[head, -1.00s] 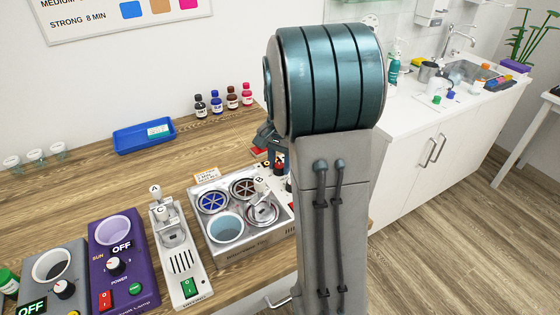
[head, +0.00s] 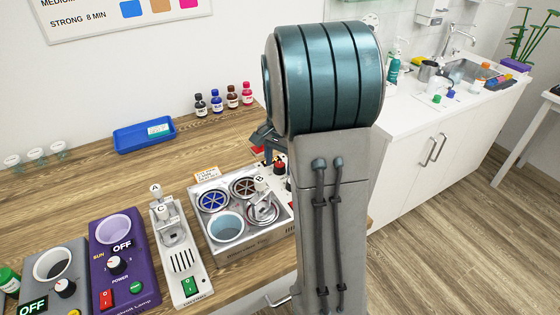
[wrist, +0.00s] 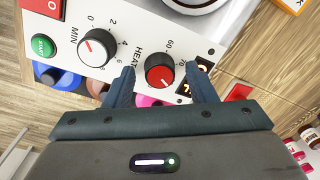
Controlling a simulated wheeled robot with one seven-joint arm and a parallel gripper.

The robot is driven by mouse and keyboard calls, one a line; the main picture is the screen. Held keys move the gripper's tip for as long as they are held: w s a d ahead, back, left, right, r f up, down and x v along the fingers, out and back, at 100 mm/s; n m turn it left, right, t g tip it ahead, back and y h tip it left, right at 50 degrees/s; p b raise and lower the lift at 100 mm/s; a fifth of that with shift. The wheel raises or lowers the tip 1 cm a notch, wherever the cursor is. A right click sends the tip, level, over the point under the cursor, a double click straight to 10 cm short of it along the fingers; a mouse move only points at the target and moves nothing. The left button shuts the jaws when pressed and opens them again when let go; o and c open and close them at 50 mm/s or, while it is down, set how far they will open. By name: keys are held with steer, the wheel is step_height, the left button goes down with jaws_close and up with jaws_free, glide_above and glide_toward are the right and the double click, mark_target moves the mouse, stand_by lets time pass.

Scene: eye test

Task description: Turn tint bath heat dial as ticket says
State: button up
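The heat dial (wrist: 160,76), a black knob with a red cap, sits on a white panel (wrist: 125,20) marked HEAT, with 60 and 70 legible on its scale. My gripper (wrist: 160,69) is open, with one finger on each side of the dial. Gaps show between the fingers and the knob. The right finger partly covers a dark display with orange digits. In the head view, the tint bath (head: 262,247) is a metal box with several round wells; my arm hides most of its right end. An orange-edged ticket (head: 206,174) stands behind it, its text too small to read.
Bottles and a blue tray (head: 128,147) are behind.

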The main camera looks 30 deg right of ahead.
step_height(320, 180, up, 14)
steer(key=shift+s+d, duration=0.15)
steer(key=shift+s, duration=0.05)
stand_by(0.4)
steer(key=shift+f, duration=0.1)
